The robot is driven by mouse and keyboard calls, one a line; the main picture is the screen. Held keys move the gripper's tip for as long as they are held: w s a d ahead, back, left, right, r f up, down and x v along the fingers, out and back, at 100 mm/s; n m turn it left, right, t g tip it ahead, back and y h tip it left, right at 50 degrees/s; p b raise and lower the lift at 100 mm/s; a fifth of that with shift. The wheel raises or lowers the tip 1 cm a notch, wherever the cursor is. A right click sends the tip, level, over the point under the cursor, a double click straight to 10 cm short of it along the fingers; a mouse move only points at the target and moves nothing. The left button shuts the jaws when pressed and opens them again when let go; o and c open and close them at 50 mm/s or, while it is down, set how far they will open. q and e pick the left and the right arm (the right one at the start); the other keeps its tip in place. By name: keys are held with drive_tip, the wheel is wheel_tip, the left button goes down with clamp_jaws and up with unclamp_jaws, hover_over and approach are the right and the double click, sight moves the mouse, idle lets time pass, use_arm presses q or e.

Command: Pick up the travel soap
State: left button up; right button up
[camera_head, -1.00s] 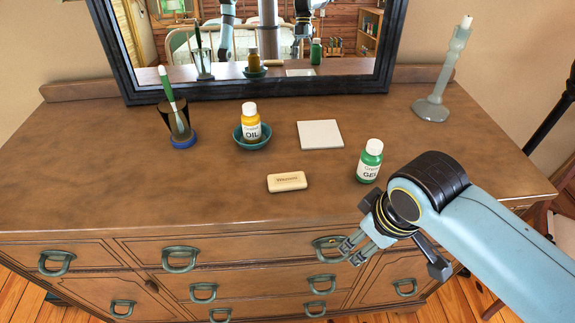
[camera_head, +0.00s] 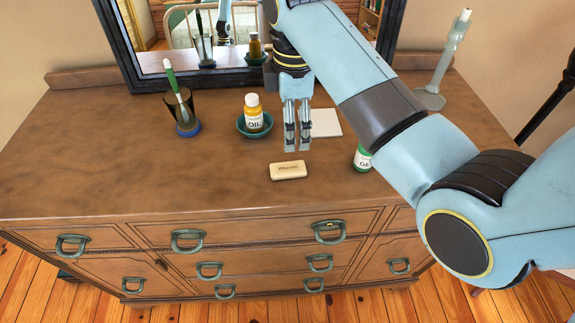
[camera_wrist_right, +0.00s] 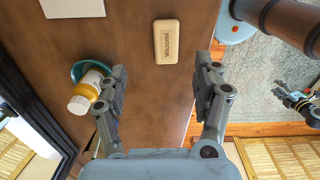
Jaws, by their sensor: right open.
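The travel soap is a cream bar (camera_head: 288,170) with dark lettering, lying flat near the front edge of the dresser top. It also shows in the right wrist view (camera_wrist_right: 166,41), beyond the fingertips and between their lines. My right gripper (camera_head: 297,146) is above the dresser, pointing down, just behind the soap in the head view. In the right wrist view its two fingers (camera_wrist_right: 161,75) are apart with nothing between them. It appears not to touch the soap.
A yellow oil bottle (camera_head: 253,112) stands in a teal dish (camera_head: 241,127), close left of my right gripper. A green gel bottle (camera_head: 361,158) is partly hidden by my arm. A white square (camera_head: 326,122), a cup with toothbrush (camera_head: 180,105) and a candlestick (camera_head: 445,65) stand farther off. The left front is clear.

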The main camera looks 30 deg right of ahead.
hover_over(292, 167)
drive_tip(key=f, duration=0.5)
drive_tip(key=shift+w+d, duration=0.25)
drive_tip(key=shift+d, duration=0.05)
drive_tip(key=f, duration=0.1)
drive_tip(key=f+p, duration=0.1)
drive_tip(key=f, duration=0.3)
drive_tip(key=shift+s+a+p, duration=0.3)
drive_tip(key=shift+s, duration=0.05)
drive_tip(key=shift+w+f, duration=0.1)
drive_tip(key=shift+f, duration=0.1)
drive_tip(key=c, duration=1.2)
drive_tip(key=shift+r, duration=0.15)
drive_tip(key=shift+c, duration=0.2)
